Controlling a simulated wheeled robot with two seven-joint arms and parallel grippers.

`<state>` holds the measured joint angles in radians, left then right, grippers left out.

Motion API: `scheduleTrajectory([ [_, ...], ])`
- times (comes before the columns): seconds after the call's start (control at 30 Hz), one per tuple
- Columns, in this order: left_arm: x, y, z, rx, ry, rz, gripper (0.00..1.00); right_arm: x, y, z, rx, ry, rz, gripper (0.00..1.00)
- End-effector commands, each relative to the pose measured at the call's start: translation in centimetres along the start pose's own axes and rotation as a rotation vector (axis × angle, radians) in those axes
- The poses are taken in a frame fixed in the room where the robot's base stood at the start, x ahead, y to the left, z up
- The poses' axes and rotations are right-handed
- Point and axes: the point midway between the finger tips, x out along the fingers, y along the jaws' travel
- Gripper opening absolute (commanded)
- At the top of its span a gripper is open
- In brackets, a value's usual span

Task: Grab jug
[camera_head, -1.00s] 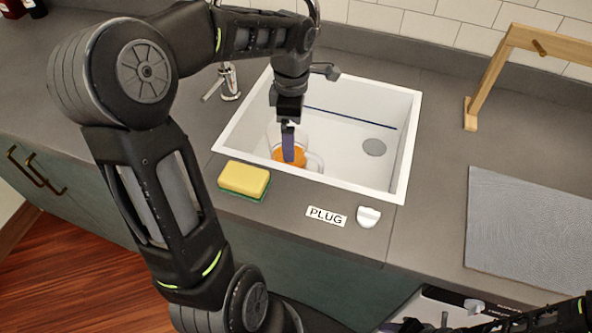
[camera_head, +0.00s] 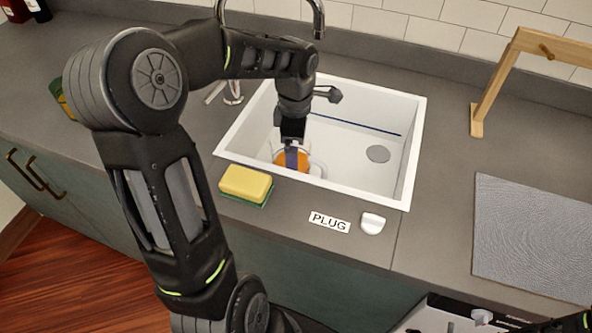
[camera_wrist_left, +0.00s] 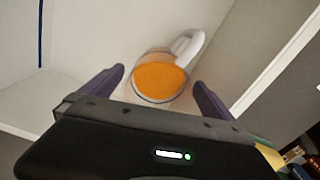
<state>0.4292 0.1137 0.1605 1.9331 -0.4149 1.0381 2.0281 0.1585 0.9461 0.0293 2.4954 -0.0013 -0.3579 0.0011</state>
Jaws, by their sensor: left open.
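The jug (camera_head: 278,152) is clear, with orange liquid inside, and stands in the white sink near its front left corner. In the left wrist view the jug (camera_wrist_left: 160,78) lies ahead and between the spread fingers, its pale handle at the upper right. My left gripper (camera_head: 292,160) reaches down into the sink over the jug and hides part of it. In the wrist view the left gripper (camera_wrist_left: 160,88) is open, with a purple finger on each side of the jug. Whether a finger touches the jug cannot be told. My right gripper is not clearly in view.
The sink's white rim (camera_head: 330,188) surrounds the jug closely at the front and left. A yellow-green sponge (camera_head: 246,184), a PLUG label (camera_head: 329,222) and a white plug knob (camera_head: 373,223) lie on the front counter. A faucet (camera_head: 318,18) arches behind. A grey mat (camera_head: 535,235) lies right.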

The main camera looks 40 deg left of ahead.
Motion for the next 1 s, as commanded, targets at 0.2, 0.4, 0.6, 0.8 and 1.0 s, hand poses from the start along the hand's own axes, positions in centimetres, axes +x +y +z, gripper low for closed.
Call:
scheduleTrajectory([
  [0.2,0.4,0.0,0.0,0.000,0.001,-0.002,1.00,-0.1,0.0,0.0,0.000,0.000,0.000,0.50],
  [0.4,3.0,-0.1,0.1,0.000,0.001,-0.006,1.00,-0.6,-0.2,0.0,0.000,0.000,0.000,0.50],
  [0.6,5.1,0.0,0.1,-0.001,0.000,-0.002,1.00,-0.7,-0.2,0.0,0.000,-0.001,0.000,0.50],
  [0.8,5.2,0.0,0.1,0.000,0.000,0.000,1.00,-0.6,-0.2,0.0,0.000,-0.001,0.000,0.50],
  [1.0,5.2,0.0,0.2,0.000,0.000,0.000,1.00,-0.6,-0.2,0.0,0.000,-0.001,0.000,0.50],
])
